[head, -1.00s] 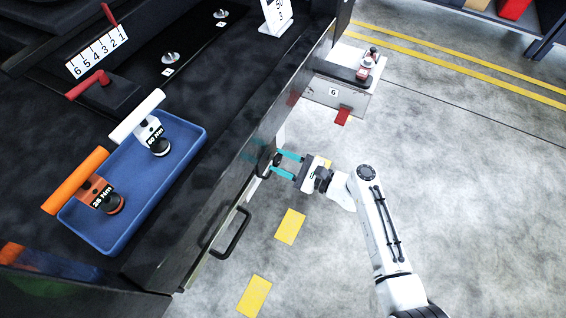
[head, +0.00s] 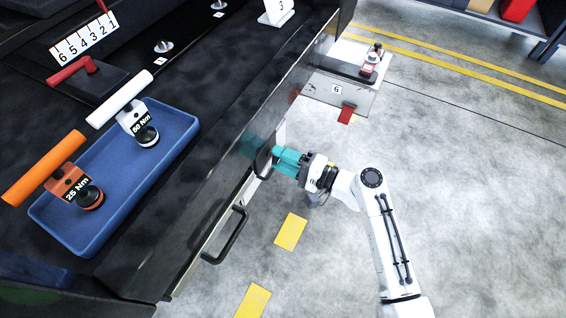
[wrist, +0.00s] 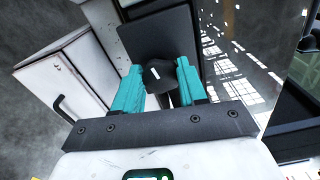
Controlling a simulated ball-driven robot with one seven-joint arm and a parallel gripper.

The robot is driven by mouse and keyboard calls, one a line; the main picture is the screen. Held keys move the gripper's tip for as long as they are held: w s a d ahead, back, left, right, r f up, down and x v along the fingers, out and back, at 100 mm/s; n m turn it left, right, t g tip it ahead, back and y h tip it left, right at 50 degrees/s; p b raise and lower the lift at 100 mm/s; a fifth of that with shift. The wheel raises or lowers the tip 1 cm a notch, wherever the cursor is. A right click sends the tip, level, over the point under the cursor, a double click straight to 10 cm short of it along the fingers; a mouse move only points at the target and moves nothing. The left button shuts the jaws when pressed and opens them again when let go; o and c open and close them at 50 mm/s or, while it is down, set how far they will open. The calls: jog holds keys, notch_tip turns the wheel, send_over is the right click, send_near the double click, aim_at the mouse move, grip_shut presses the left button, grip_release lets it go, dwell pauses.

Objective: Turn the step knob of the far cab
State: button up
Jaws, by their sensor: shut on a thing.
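In the wrist view a black knob (wrist: 160,76) with a short white mark sits between my two teal fingers, in front of a dark panel (wrist: 160,38). My gripper (wrist: 157,88) is shut on it, one finger on each side. In the head view my gripper (head: 277,159) is at the side of the dark bench, low beside its front face, and its fingers hide the knob. I cannot read which cab the knob belongs to.
A blue tray (head: 84,236) on the bench holds an orange-handled 25 Nm tool (head: 45,165) and a white-handled 50 Nm tool (head: 120,97). A black bar handle (head: 235,238) juts out near my gripper. A plate marked 6 (head: 345,92) lies beyond. The floor at right is clear.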

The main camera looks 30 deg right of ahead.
jog(key=n+b, duration=0.1)
jog(key=n, duration=0.1)
jog(key=n+b, duration=0.1)
jog(key=b, duration=0.1)
jog(key=n+b, duration=0.1)
jog(key=n, duration=0.1)
jog(key=shift+f+n+b, duration=0.3)
jog(key=shift+f+b, duration=0.05)
jog(key=shift+n+b, duration=1.6)
jog(key=shift+n, duration=0.2)
jog(key=shift+r, duration=0.15)
jog(key=o, duration=1.1)
jog(key=shift+c, duration=0.2)
jog(key=p+v, duration=0.2)
jog(key=v, duration=0.8)
jog(key=shift+s+d, duration=0.25)
jog(key=shift+s, duration=0.05)
